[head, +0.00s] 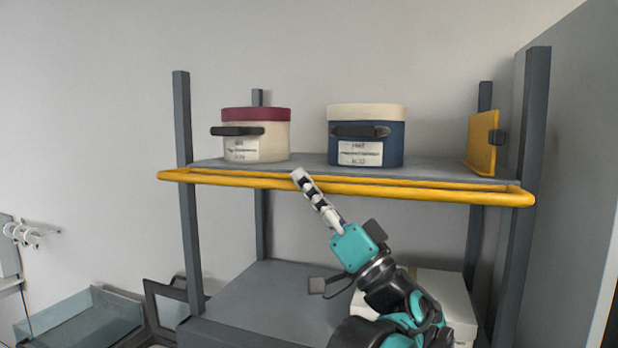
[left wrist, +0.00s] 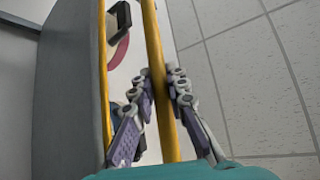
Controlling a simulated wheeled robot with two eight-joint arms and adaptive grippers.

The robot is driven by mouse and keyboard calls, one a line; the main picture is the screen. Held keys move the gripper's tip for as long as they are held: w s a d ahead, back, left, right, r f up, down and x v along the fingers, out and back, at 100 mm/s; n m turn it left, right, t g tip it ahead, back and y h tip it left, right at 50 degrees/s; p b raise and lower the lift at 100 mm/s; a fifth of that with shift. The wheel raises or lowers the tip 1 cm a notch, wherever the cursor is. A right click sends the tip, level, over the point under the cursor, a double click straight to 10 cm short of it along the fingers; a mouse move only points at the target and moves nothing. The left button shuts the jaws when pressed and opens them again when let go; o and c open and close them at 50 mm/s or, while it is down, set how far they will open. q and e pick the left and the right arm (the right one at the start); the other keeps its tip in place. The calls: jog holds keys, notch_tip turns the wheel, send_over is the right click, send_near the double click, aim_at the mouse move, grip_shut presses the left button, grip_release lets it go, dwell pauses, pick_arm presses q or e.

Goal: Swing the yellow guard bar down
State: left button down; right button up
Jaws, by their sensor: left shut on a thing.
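The yellow guard bar (head: 420,191) runs level across the front of the upper shelf, at about the height of the shelf edge. Its rounded ends bend back near the two front posts. My left gripper (head: 298,176) reaches up from below and is shut on the bar, left of its middle. In the left wrist view the bar (left wrist: 153,45) passes between the two fingers of my left gripper (left wrist: 164,85). The fingertips partly cover the bar in the head view. My right gripper is not in view.
The upper shelf (head: 305,160) holds a cream round box with a dark red lid (head: 270,114) and a blue round box with a cream lid (head: 395,143). A yellow plate (head: 482,142) stands at its right end. A white box (head: 455,300) sits low at right.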

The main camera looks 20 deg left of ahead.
pick_arm(q)
jog(key=shift+f, duration=0.65)
jog(key=c, duration=1.5)
grip_release()
jog(key=v, duration=1.2)
